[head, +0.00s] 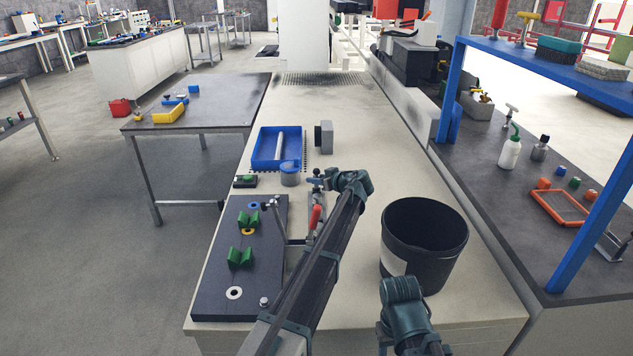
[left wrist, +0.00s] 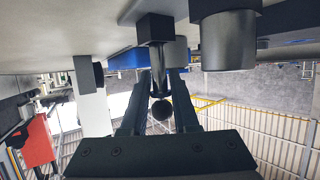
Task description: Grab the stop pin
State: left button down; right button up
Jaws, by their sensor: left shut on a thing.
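My left gripper (head: 317,183) is above the pale bench, right of the dark fixture plate (head: 215,292). In the left wrist view its fingers (left wrist: 160,82) are shut on the stop pin (left wrist: 161,108), a dark pin with a round ball knob, thin stem and wider dark lower body. The knob sits between the fingers, and the body reaches toward the bench in that upside-down view. In the head view the pin is small and mostly hidden by the gripper. My right arm shows at the bottom; its gripper cannot be made out clearly.
The plate bears green V-blocks (head: 240,257) and coloured rings. A red-handled clamp (head: 315,217) stands beside it. Behind are a grey cup (head: 290,175), a blue tray (head: 264,150) and a grey block (head: 325,138). A black bin (head: 423,240) stands right.

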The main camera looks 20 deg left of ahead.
pick_arm(q)
jog(key=shift+r, duration=0.15)
notch_tip(320, 180, up, 10)
jog(key=p, duration=1)
